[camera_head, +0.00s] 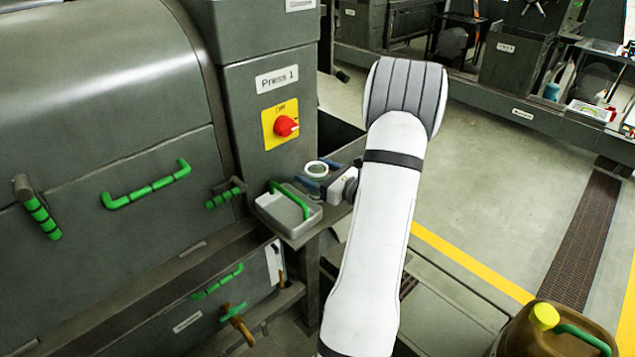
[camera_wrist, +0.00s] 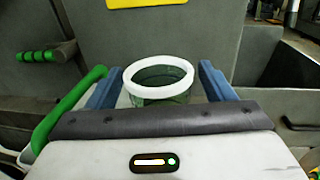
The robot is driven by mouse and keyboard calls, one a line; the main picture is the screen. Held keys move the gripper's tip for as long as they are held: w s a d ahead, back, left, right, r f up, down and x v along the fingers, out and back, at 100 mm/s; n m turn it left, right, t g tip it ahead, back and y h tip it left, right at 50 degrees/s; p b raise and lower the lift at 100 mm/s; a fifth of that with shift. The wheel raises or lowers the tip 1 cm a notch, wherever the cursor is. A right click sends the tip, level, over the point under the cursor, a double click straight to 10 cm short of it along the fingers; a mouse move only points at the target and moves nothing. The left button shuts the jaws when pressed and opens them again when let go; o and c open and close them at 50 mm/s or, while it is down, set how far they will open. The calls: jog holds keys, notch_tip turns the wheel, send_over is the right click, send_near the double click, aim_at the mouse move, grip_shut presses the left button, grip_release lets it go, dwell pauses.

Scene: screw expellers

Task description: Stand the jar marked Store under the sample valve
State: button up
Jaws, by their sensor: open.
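A clear, greenish jar with a white rim (camera_head: 316,169) stands on the small shelf below the Press 1 panel. It also shows in the wrist view (camera_wrist: 158,92); no marking on it can be read. My gripper (camera_head: 319,175) is open, with its blue fingers on either side of the jar. In the wrist view my gripper (camera_wrist: 160,84) shows small gaps beside the rim; the jar's lower part is hidden. A brass valve with a green handle (camera_head: 236,320) is low on the press front; I cannot tell whether it is the sample valve.
A grey tray with a green handle (camera_head: 289,213) sits just left of the jar. The Press 1 cabinet (camera_head: 277,110) rises behind it. A brown can with a yellow cap (camera_head: 553,331) stands at the lower right. Open floor (camera_head: 490,180) lies to the right.

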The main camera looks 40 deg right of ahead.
jog(key=shift+w, duration=0.1)
jog(key=shift+c, duration=0.5)
jog(key=c, duration=1.1)
